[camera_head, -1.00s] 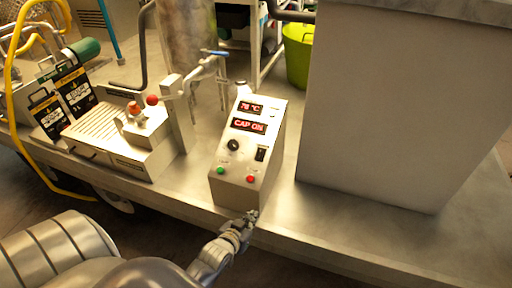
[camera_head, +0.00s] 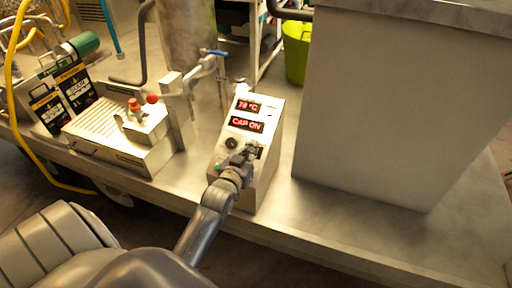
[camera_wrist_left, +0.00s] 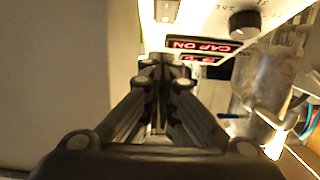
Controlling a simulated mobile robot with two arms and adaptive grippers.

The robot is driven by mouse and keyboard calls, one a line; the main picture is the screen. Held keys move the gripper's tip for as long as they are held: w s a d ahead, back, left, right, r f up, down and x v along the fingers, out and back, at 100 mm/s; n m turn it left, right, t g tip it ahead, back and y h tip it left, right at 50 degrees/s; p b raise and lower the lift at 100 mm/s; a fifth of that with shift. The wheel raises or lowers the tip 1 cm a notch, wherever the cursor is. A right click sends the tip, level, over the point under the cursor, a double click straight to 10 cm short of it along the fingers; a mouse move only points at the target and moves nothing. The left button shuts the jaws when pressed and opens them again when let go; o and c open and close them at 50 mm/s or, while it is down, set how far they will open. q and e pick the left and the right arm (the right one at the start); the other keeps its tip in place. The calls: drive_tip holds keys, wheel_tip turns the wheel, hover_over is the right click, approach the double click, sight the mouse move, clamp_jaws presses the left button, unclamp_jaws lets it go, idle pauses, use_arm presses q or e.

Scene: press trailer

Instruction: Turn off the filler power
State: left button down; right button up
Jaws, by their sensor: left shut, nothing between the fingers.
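The display also shows in the left wrist view (camera_wrist_left: 203,45). A black knob (camera_head: 231,143) sits left of my fingertips. My left gripper (camera_head: 253,151) is shut and empty, its tips at the panel below the display. It covers most of the black rocker switch in the head view; I cannot tell whether they touch. The green button (camera_head: 218,167) is partly visible; the red one is hidden. My right gripper is not in view.
A large pale cabinet (camera_head: 375,120) stands close right of the box. A metal unit with a red knob (camera_head: 152,99) and a blue-handled valve (camera_head: 214,52) are to the left and behind. A green bucket (camera_head: 297,50) is at the back.

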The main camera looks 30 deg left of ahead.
use_arm(q)
drive_tip(key=w+f, duration=0.2)
drive_tip(key=shift+w+a+p, duration=0.3)
drive_tip(key=shift+w+a, duration=0.05)
drive_tip(key=shift+w+f, duration=0.35)
drive_tip(key=shift+f, duration=0.15)
drive_tip(key=shift+w+a+f, duration=0.1)
drive_tip(key=shift+w+f, duration=0.05)
drive_tip(key=shift+f, duration=0.1)
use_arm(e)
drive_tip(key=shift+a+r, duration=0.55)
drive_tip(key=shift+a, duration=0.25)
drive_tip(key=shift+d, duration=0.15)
use_arm(q)
drive_tip(key=shift+w+f, duration=0.15)
drive_tip(key=shift+w, duration=0.1)
drive_tip(key=shift+w+a, duration=0.1)
drive_tip(key=shift+w, duration=0.2)
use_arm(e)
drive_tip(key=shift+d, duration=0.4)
